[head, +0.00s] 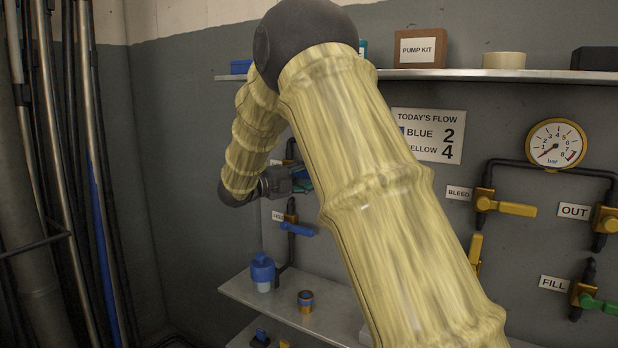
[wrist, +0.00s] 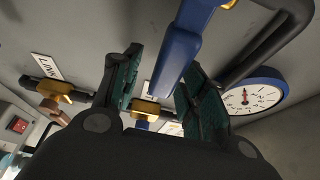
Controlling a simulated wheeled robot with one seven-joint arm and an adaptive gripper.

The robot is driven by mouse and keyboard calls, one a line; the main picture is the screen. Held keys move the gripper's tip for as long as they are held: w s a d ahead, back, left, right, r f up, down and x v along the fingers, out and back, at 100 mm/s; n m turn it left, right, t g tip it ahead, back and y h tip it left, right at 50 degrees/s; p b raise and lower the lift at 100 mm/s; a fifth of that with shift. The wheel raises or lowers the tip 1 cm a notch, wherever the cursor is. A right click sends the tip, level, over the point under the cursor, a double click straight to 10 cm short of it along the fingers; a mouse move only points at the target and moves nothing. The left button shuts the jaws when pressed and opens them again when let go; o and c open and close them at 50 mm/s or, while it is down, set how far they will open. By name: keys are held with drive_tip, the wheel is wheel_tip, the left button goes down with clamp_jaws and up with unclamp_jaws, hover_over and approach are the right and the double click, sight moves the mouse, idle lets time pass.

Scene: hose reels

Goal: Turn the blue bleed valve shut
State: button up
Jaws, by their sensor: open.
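In the wrist view a blue valve handle (wrist: 178,58) runs between the open fingers of my gripper (wrist: 162,62), beside a blue-rimmed gauge (wrist: 252,97). I take it for the bleed valve; no readable tag for it shows. I cannot tell whether a finger touches it. In the head view my gripper (head: 300,180) is at the wall left of centre, with its green pads partly showing. The bleed handle there is mostly hidden by my gripper and arm. Another blue handle (head: 298,229) sits just below, lying roughly level.
A shelf (head: 486,74) runs above the valves. A lower shelf (head: 235,290) holds a blue-topped bottle (head: 262,271) and a small pot (head: 305,301). Yellow-line valves (head: 503,206) are at right. In the wrist view, a dark pipe (wrist: 262,50) passes close to the right finger.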

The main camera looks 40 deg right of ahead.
drive_tip(key=a, duration=1.1)
drive_tip(key=shift+a, duration=0.4)
drive_tip(key=shift+w, duration=0.1)
